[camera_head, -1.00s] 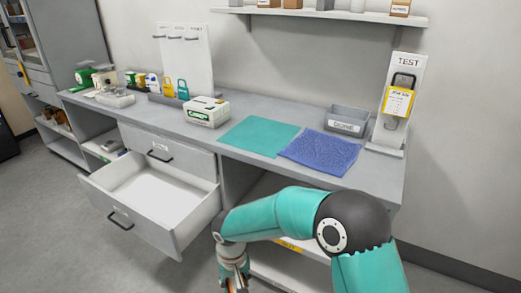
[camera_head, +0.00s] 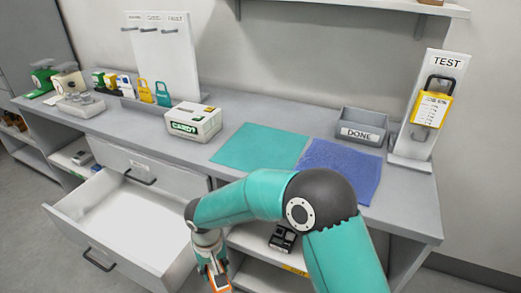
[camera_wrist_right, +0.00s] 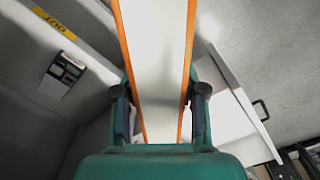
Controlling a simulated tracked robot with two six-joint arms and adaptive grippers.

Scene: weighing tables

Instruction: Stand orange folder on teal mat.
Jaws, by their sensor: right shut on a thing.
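The teal mat (camera_head: 262,147) lies flat and bare on the bench. My right gripper (camera_head: 215,270) is low in front of the open drawer, below the bench top and away from the mat. It is shut on the orange folder (camera_head: 220,284), whose lower part is cut off by the frame edge. In the right wrist view the folder (camera_wrist_right: 157,65) shows as a pale strip with orange edges between the two fingers (camera_wrist_right: 158,105). My left gripper is not in view.
A blue cloth (camera_head: 340,168) borders the mat on the right. A white box (camera_head: 193,122) stands to its left, and a grey DONE tray (camera_head: 362,126) behind the cloth. The TEST stand (camera_head: 414,140) is at the right end. The open drawer (camera_head: 120,225) juts out below the bench.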

